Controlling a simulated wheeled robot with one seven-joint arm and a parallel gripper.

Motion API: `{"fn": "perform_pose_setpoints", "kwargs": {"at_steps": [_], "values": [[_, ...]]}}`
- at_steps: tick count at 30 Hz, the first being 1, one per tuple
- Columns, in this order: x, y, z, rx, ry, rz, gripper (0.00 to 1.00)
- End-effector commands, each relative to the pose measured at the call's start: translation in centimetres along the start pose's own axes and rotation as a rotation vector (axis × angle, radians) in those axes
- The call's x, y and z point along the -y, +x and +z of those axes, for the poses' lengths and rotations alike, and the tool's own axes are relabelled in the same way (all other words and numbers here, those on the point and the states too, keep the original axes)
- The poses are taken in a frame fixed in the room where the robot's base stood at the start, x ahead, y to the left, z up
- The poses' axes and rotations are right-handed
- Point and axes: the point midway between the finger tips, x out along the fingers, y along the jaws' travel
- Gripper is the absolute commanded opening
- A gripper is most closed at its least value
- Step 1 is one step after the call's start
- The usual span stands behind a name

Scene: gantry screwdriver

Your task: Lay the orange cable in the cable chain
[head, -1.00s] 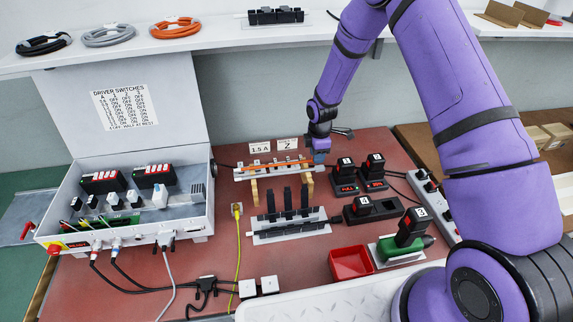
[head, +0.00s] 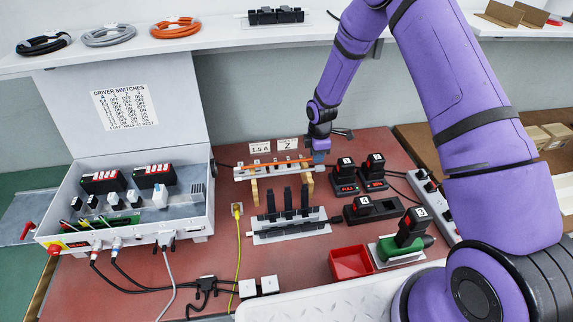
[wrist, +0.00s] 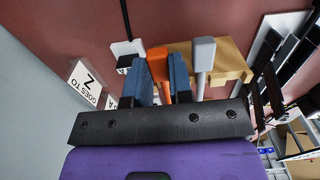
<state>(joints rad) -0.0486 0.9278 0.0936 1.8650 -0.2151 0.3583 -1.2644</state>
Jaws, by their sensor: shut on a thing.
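In the head view the orange cable (head: 272,165) lies along a pale rack raised on wooden supports. My gripper (head: 320,158) is at the rack's right end. In the wrist view my gripper's blue fingers (wrist: 161,78) are shut on the orange cable's end (wrist: 157,60), one finger on each side. A grey cable end (wrist: 203,48) is beside it, outside the fingers. A black-toothed piece on a white plate (head: 290,231), which looks like a cable chain with its bars upright, stands in front of the rack. Whether the orange cable sits fully down in the rack is too small to tell.
Black, grey and orange coils (head: 175,28) lie on the back shelf. An open control box (head: 130,215) stands left. Batteries in chargers (head: 375,170), a red bin (head: 350,263) and a green-black driver (head: 408,235) are to the right. A yellow cable (head: 238,245) crosses the red table.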

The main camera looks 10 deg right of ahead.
Motion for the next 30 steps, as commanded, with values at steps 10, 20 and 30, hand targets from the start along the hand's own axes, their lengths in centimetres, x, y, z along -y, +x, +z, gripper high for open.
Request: {"fn": "perform_pose_setpoints", "kwargs": {"at_steps": [10, 20, 30], "values": [[0.0, -1.9, 0.0, 0.000, 0.001, 0.001, 0.00], [0.0, -3.5, 0.0, -0.001, 0.001, 0.002, 0.00], [0.0, -3.9, 0.0, 0.000, 0.001, 0.000, 0.00]]}}
